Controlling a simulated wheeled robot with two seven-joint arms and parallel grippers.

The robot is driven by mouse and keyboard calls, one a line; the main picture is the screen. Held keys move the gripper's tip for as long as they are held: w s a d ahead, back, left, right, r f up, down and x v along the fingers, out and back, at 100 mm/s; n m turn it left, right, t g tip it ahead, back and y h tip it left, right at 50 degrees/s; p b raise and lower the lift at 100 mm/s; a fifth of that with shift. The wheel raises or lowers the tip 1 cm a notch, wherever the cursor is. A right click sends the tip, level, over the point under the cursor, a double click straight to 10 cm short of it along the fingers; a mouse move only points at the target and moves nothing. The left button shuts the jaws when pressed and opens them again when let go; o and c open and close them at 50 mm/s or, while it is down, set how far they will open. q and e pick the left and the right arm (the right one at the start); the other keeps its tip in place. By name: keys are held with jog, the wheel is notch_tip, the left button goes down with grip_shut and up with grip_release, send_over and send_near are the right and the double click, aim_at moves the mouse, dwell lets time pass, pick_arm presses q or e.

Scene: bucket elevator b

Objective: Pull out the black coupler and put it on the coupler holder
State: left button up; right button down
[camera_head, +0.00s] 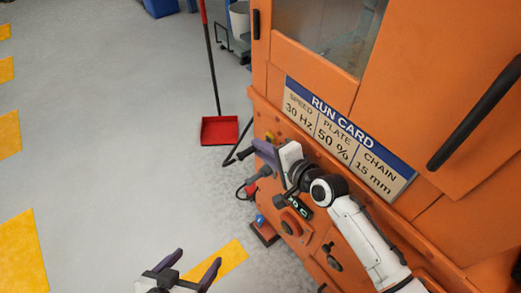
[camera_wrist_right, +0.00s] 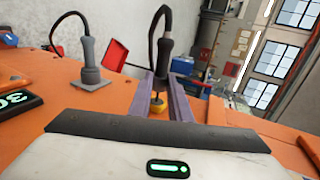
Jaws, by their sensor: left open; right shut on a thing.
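The black coupler (camera_wrist_right: 164,56), with a black cable curving from its top, stands between the purple fingers of my right gripper (camera_wrist_right: 164,90) in the right wrist view. A yellow part (camera_wrist_right: 157,106) shows just below it; I cannot tell whether the two are joined. In the head view my right gripper (camera_head: 264,149) is shut on the coupler (camera_head: 244,154) beside the orange machine panel. My left gripper (camera_head: 196,264) is open and empty at the bottom, over the floor. I cannot make out the coupler holder for certain.
A grey coupler (camera_wrist_right: 91,68) with its own cable stands on the panel nearby. The orange machine (camera_head: 325,65) with its run card (camera_head: 345,140) fills the right side. A red dustpan (camera_head: 219,131) is on the floor. The floor at left is clear.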

jog(key=shift+w+d, duration=0.35)
jog(key=shift+d, duration=0.15)
jog(key=shift+r, duration=0.1)
jog(key=shift+s+a+p, duration=0.35)
jog(key=shift+a+p, duration=0.1)
jog(key=shift+a, duration=0.05)
dwell(0.3)
jog(key=shift+p, duration=0.5)
dwell(1.2)
jog(key=shift+w+d+b, duration=0.35)
jog(key=shift+d, duration=0.15)
dwell(0.3)
jog(key=c, duration=1.6)
grip_release()
jog(key=shift+o, duration=0.2)
